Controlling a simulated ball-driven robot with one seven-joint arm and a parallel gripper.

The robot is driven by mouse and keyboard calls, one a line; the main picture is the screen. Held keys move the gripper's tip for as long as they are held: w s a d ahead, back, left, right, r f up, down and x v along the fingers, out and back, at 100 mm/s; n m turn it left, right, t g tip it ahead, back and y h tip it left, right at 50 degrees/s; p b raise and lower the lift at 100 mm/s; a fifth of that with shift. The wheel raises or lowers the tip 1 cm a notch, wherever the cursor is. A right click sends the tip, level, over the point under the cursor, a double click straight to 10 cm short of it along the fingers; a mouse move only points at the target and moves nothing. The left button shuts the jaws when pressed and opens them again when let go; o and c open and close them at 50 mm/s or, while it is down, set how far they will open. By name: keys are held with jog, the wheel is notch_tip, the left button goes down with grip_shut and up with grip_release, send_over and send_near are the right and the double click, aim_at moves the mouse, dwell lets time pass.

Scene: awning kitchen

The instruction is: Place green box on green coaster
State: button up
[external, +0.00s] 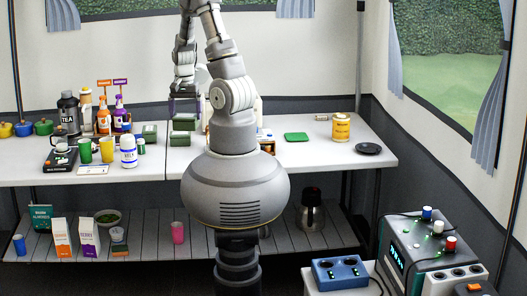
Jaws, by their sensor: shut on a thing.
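My gripper (185,112) points down over the white table, left of my column. It is shut on a green box (184,123), which sits just below the fingers. A second green box (180,139) is directly below it in the picture; whether the two touch is too small to tell. Another green box (149,132) is to the left. The green coaster (297,137) lies flat on the right part of the table, with nothing on it.
Small items partly hidden by my body lie left of the coaster. Table around the coaster is mostly clear.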

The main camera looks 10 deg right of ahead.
jog(key=w+d+m+b, duration=0.1)
jog(key=w+d+m, duration=0.4)
jog(key=w+d, duration=0.5)
jog(key=m+b, duration=0.2)
jog(key=m, duration=0.8)
send_over(292, 139)
notch_tip(292, 139, down, 15)
jog(key=b, duration=0.4)
jog(key=shift+d, duration=0.1)
jog(key=shift+f, duration=0.15)
jog(key=o, duration=0.8)
notch_tip(292, 139, up, 12)
jog(key=p, duration=0.4)
